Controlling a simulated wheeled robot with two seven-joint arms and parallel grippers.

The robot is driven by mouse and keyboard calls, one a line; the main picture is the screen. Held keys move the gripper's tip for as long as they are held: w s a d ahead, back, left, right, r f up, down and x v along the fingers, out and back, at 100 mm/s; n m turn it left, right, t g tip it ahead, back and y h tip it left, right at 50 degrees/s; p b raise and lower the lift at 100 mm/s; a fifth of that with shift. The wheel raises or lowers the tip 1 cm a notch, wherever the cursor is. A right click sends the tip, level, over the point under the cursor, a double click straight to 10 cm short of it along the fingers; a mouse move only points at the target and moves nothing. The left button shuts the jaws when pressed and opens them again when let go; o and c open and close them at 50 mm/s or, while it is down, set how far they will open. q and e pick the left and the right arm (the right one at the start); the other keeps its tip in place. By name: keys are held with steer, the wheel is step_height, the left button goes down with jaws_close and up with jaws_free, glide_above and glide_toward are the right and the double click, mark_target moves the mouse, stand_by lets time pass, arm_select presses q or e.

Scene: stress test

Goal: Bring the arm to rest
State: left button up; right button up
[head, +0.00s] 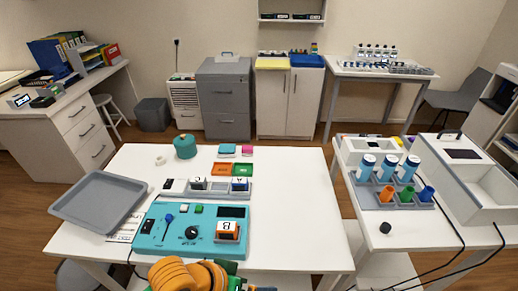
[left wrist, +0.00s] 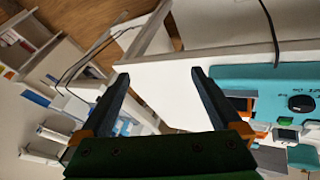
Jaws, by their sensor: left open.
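My left arm, orange with green parts, shows at the bottom middle of the head view, just in front of the teal device (head: 160,245). My left gripper (left wrist: 161,75) is open, its two dark fingers spread apart in the left wrist view. Nothing is between the fingers; the white table edge and the floor lie beyond them. The teal device (left wrist: 268,84) is to the right of the fingers in that view, apart from them. My right gripper is in neither view.
The white table (head: 285,190) has a grey tray (head: 98,200) at left and a grey rack of small blocks (head: 262,190) behind the device. A labelled block (head: 228,231) sits on the device. The table's right part is clear. A second table at right holds blue-capped bottles (head: 387,167).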

arm_select(q)
steer(key=s+a+f+n+y, duration=0.1)
steer(key=s+a+f+y, duration=0.25)
steer(key=a, duration=0.35)
steer(key=s+a+f+n+y, duration=0.1)
steer(key=s+a+f+y, duration=0.1)
steer(key=s+a+f, duration=0.35)
step_height(320, 180, down, 14)
steer(key=a+g, duration=0.1)
steer(key=a, duration=0.1)
steer(key=s+a+f+g, duration=0.1)
steer(key=s+a+f, duration=0.1)
steer(key=s+f, duration=0.9)
steer(key=shift+s+a+f+m, duration=0.25)
steer(key=shift+s+m, duration=0.15)
steer(key=shift+s, duration=0.4)
